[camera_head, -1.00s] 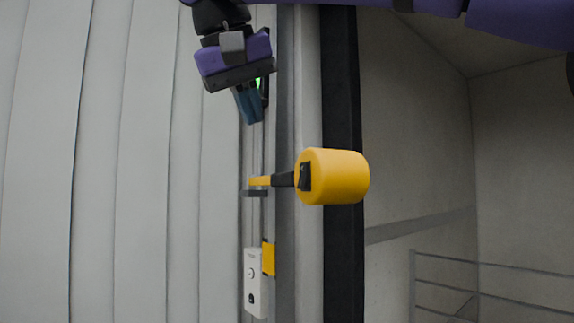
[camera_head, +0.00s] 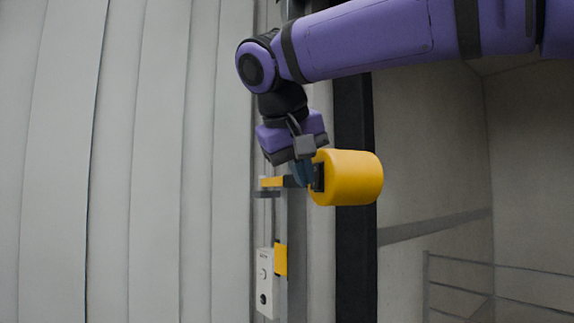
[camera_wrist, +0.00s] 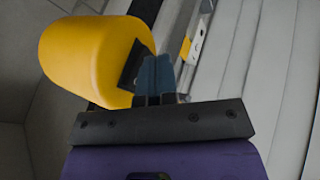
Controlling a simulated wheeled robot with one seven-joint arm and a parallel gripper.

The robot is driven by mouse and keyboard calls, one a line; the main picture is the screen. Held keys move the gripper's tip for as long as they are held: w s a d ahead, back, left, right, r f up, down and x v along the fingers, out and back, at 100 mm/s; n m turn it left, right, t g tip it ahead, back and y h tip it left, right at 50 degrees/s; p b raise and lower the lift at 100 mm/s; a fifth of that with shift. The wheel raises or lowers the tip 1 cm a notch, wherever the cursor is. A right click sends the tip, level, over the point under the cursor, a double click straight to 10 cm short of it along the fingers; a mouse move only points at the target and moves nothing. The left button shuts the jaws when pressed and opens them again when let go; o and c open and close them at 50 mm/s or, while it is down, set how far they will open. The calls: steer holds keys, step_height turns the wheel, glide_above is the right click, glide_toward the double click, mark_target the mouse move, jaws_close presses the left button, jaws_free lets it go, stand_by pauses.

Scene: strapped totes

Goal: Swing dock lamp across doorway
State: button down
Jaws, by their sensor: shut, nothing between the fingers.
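The dock lamp (camera_head: 350,178) has a yellow cylindrical head on a short arm that reaches the wall beside the doorway. The lamp head points right, over the dark door frame edge. It also fills the upper left of the wrist view (camera_wrist: 85,60). My gripper (camera_head: 304,180) is at the lamp's back end, by the dark bracket, with its blue fingers pointing down. In the wrist view, my gripper (camera_wrist: 156,75) has its fingers together, beside the dark piece on the lamp head. Whether they touch it I cannot tell. The fingers hide part of the lamp's arm.
A white control box (camera_head: 265,283) with a yellow plate (camera_head: 281,259) is mounted on the wall below the lamp. A ribbed pale wall (camera_head: 150,170) stands at left. At right the doorway opens to a space with a grey railing (camera_head: 490,264).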

steer(key=shift+d, duration=0.25)
